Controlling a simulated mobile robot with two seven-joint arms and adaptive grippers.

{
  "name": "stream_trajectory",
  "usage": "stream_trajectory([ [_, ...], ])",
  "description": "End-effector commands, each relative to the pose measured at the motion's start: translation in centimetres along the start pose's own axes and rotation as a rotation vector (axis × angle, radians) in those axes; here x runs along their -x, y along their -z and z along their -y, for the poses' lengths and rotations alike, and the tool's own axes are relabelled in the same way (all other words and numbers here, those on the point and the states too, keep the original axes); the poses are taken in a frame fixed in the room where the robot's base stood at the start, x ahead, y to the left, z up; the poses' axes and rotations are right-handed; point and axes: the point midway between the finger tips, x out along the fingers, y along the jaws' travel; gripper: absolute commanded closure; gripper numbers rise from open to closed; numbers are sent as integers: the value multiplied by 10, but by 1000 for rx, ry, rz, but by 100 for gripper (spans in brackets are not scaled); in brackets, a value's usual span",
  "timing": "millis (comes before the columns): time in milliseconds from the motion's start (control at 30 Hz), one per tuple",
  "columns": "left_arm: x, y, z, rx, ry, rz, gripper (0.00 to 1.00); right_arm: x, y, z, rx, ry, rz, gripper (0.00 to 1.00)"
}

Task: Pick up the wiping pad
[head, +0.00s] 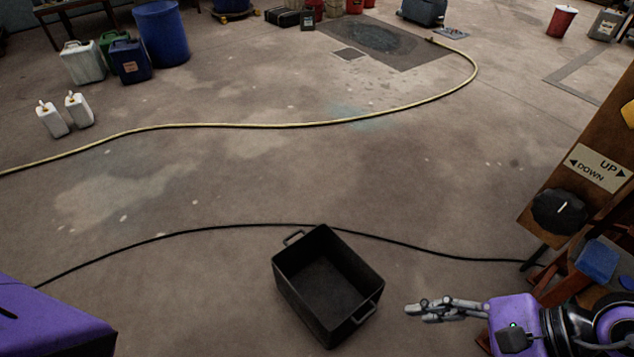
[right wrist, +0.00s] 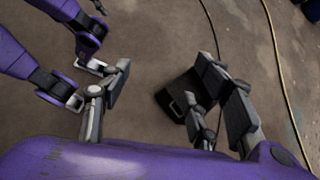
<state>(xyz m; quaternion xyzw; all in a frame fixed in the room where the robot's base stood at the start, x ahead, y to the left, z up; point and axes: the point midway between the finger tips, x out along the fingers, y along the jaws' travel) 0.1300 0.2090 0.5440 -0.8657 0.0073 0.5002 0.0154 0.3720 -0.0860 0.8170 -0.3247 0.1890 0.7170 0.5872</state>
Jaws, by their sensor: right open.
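A blue block-like pad (head: 597,260), which looks like the wiping pad, lies on a reddish-brown stand (head: 560,290) at the right edge of the head view. My right gripper (head: 420,309) is left of the stand and lower in the picture, apart from the pad. It points left, beside the black crate. In the right wrist view my right gripper (right wrist: 168,88) has its fingers spread wide, with nothing between them. The pad does not show in that view.
An empty black crate (head: 300,302) with handles stands on the floor left of my right gripper. A black cable (head: 190,232) and yellow hose (head: 250,125) cross the open floor.

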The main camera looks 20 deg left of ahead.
Motion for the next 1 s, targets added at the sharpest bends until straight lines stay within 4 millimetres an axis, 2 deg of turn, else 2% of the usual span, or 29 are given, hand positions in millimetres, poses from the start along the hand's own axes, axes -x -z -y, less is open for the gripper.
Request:
stream_trajectory([
  [33, -14, -6, -2, 1, -2, 1, 35, 16, 40, 7, 195, -42, -190, 44],
  [100, -22, -7, -3, 2, -3, -4, 35, 52, 81, 20, 416, -102, -428, 44],
  [200, -31, -7, -4, 1, -4, -12, 35, 111, 120, 43, 633, -181, -718, 44],
  [300, -36, -8, -5, 1, -5, -14, 35, 162, 138, 61, 751, -240, -926, 44],
  [400, -39, -5, -6, 0, -5, -20, 35, 193, 144, 70, 805, -275, -1043, 44],
  [500, -39, 1, -6, -1, -6, -31, 35, 209, 148, 80, 821, -286, -1088, 44],
  [700, -38, 8, -6, -3, -7, -40, 35, 227, 168, 108, 819, -285, -1089, 44],
  [833, -38, 7, -6, -3, -7, -38, 35, 237, 181, 126, 819, -284, -1087, 44],
  [1000, -38, 5, -6, -5, -7, -34, 35, 243, 190, 136, 821, -287, -1085, 44],
])
